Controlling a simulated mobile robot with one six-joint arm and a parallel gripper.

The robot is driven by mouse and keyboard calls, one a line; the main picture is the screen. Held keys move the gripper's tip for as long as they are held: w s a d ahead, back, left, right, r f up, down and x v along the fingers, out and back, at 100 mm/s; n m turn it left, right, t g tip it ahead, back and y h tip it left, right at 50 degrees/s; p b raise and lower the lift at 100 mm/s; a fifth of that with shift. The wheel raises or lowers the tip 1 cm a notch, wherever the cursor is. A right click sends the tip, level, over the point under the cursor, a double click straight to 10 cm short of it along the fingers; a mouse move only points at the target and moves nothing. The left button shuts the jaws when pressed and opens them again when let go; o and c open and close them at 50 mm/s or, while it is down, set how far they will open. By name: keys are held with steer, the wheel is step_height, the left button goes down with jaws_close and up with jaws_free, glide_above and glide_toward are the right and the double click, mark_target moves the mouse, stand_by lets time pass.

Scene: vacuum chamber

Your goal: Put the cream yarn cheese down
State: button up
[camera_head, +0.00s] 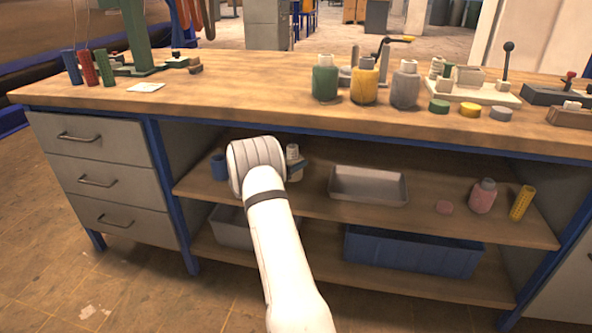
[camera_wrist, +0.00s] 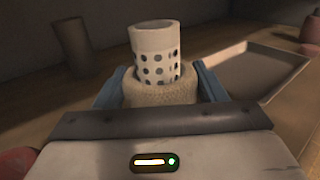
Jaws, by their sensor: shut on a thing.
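The cream yarn cheese (camera_wrist: 155,92) is a band of cream yarn around a pale perforated tube, which stands up out of it. It is upright in the wrist view, between the blue fingers of my gripper (camera_wrist: 160,85), which is shut on it. In the head view the cheese (camera_head: 293,153) shows only in part behind my wrist, over the upper shelf (camera_head: 325,212) under the bench. One blue finger of my gripper (camera_head: 298,165) shows beside it. The underside of the cheese is hidden, so I cannot tell whether it touches the shelf.
A grey tray (camera_head: 368,187) lies right of the cheese, with free shelf between. A blue tube (camera_head: 218,167) stands to the left. A pink lid (camera_head: 444,208), pink bottle (camera_head: 483,196) and yellow perforated tube (camera_head: 522,203) are farther right. The worktop edge (camera_head: 330,134) overhangs the shelf.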

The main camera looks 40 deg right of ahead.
steer(key=shift+d+f, duration=0.2)
steer(key=shift+d, duration=0.2)
steer(key=shift+f+b, duration=1)
steer(key=shift+f, duration=0.55)
steer(key=shift+a, duration=0.1)
steer(key=shift+f, duration=0.2)
steer(key=o, duration=1.1)
